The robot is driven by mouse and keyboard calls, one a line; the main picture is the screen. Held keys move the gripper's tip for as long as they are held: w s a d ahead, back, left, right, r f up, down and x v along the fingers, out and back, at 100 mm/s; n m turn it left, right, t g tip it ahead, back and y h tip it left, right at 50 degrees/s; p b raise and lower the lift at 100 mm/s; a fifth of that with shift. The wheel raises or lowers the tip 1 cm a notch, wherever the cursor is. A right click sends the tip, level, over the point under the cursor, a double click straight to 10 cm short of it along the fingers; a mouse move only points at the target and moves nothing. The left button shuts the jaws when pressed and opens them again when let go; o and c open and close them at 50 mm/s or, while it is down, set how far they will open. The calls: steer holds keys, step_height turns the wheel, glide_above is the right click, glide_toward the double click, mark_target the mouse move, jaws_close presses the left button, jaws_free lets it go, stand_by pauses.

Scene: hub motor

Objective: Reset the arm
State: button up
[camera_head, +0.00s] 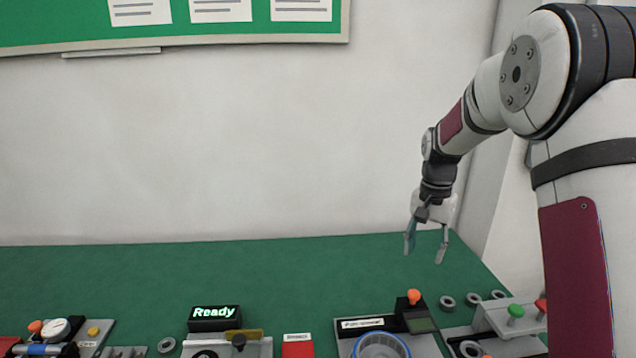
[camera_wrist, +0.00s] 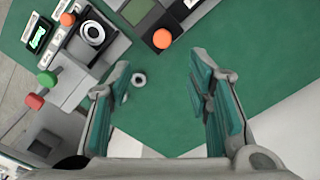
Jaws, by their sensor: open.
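My gripper (camera_head: 425,249) hangs from my arm above the right part of the green table, fingers pointing down and spread apart.
The green table (camera_head: 250,275) holds a "Ready" display (camera_head: 213,318), a dial gauge device (camera_head: 56,329), a device with an orange knob (camera_head: 414,297), a blue-rimmed container (camera_head: 381,345) and a fixture with green and red knobs (camera_head: 510,318). Several grey rings (camera_head: 447,302) lie right. The back is bare.

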steer(key=s+a+r+n+t, duration=0.2)
steer(key=s+a+r+n, duration=0.35)
steer(key=s+r, duration=0.8)
steer(key=s+a+n+t, duration=0.1)
steer(key=s+a, duration=0.1)
steer(key=s, duration=0.7)
steer(key=s+a+n+t, duration=0.1)
steer(key=s+a+n, duration=0.1)
steer(key=s, duration=0.8)
steer(key=shift+a+f+t, duration=0.4)
steer(key=shift+a, duration=0.2)
